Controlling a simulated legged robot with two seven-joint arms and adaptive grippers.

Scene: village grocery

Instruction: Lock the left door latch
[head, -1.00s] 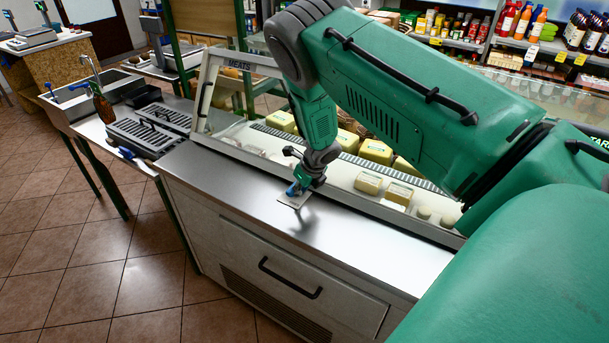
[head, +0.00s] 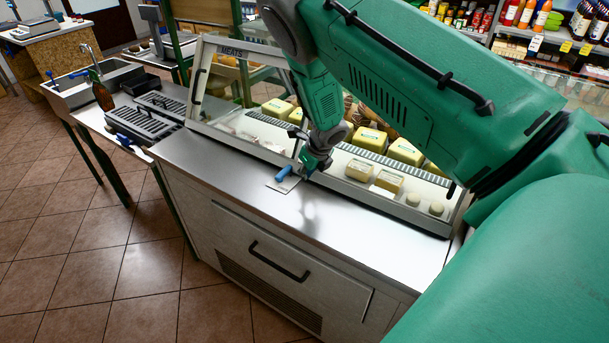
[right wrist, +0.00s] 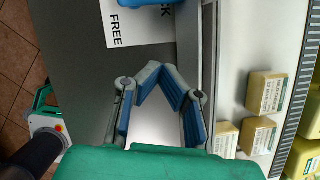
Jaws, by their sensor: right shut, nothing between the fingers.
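A blue latch handle (head: 284,173) sits on a small label plate (head: 282,185) on the steel counter, at the foot of the slanted glass case front. In the right wrist view the blue handle (right wrist: 136,3) is cut off by the top edge, over the white plate (right wrist: 122,28), which reads "FREE" and a partly hidden word ending in "CK". My right gripper (head: 306,170) is beside the handle on its right, by the case's lower frame. In the right wrist view its blue-padded fingers (right wrist: 160,70) meet at the tips, empty and apart from the handle.
The slanted glass door (head: 240,70) marked "MEATS" is close behind, with yellow blocks (head: 277,107) inside. The steel countertop (head: 370,238) is clear to the right. A drawer handle (head: 278,262) is on the counter front. A sink (head: 85,85) stands at the left.

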